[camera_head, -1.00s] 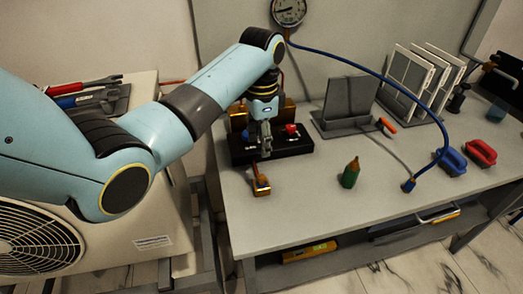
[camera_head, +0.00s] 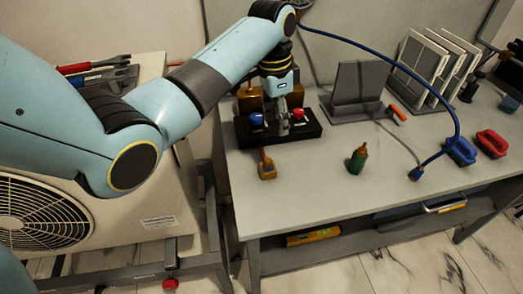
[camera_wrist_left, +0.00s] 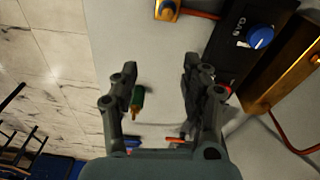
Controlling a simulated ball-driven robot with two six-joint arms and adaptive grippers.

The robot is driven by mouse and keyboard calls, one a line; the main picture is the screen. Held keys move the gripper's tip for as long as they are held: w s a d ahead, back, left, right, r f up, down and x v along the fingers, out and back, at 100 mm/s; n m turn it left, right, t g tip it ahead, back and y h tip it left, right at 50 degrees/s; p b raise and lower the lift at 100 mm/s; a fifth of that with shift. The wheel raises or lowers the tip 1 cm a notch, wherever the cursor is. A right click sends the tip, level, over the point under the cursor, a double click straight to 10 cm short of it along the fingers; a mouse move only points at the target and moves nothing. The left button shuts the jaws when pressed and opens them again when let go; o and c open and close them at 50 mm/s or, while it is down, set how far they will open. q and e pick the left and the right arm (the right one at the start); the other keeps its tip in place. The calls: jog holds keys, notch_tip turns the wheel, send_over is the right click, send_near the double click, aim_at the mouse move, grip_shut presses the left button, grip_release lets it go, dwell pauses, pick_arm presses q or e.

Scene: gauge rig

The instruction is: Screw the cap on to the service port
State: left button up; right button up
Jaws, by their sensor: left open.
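My left gripper (camera_head: 284,130) is open and points down at the front of the black base (camera_head: 308,128), between its blue knob (camera_head: 256,119) and red knob (camera_head: 298,114). In the left wrist view its two fingers (camera_wrist_left: 158,68) are spread, with nothing visible between their tips. I cannot make out the cap or the service port for certain; the gripper hides part of the base. My right gripper is not in view.
A blue hose (camera_head: 445,95) arcs down to the bench near blue (camera_head: 461,151) and red (camera_head: 491,143) clamp-like pieces. A grey stand (camera_head: 357,88) and white panels (camera_head: 428,65) are behind. The bench front is mostly clear.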

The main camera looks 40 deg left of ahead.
pick_arm(q)
jog(key=w+r+t+b, duration=0.1)
jog(key=b, duration=0.2)
jog(key=t+h+b, duration=0.2)
jog(key=b, duration=0.9)
send_near(267, 160)
jog(key=shift+m, duration=0.3)
jog(key=x, duration=0.9)
jog(key=shift+d+f, duration=0.1)
jog(key=shift+f, duration=0.1)
grip_shut()
jog(key=shift+r, duration=0.1)
